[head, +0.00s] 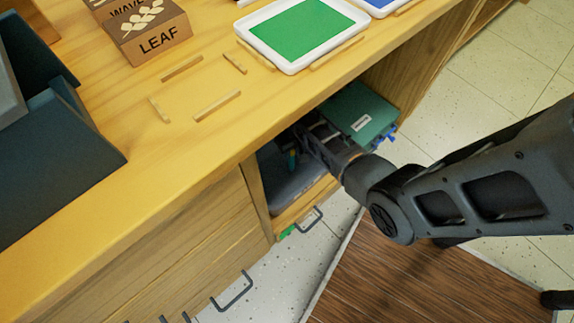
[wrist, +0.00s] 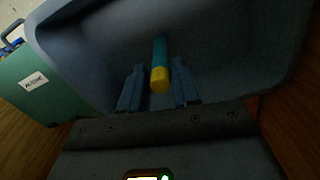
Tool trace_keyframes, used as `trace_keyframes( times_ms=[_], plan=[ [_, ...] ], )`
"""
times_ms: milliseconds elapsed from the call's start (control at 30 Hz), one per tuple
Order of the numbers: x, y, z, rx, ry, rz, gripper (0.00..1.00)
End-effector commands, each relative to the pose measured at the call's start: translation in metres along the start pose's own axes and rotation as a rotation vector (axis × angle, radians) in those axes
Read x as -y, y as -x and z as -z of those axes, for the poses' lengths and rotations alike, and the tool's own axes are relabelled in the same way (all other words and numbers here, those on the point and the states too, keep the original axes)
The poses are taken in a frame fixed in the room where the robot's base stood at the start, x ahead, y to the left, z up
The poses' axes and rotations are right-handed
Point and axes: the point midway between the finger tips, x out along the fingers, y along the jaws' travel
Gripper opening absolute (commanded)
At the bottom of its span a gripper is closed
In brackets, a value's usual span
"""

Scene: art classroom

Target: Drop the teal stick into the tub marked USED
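The teal stick (wrist: 160,57) has a yellow end and shows between the two fingers of my gripper (wrist: 159,85) in the wrist view. Gaps show on both sides of the stick, so the fingers look open around it, not pressed on it. A blue-grey tub (wrist: 80,35) surrounds the view ahead of the fingers. No USED mark is visible.
A green box (head: 358,108) with a white label stands right of the tub. The wooden counter (head: 215,150) overhangs the opening. On it are a LEAF block (head: 150,35), a white tray with a green sheet (head: 300,33) and several wooden strips. Drawers with handles (head: 232,291) are at left.

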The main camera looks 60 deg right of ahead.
Motion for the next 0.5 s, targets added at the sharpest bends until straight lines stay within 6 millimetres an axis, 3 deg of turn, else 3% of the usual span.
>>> trace_keyframes(
  times_ms=[200,500],
  plan=[
    [0.0,-0.0001,0.0,0.0,0.0,0.0,0.5],
    [0.0003,0.0067,0.0001,0.0,0.0,0.0,0.5]
  ],
)
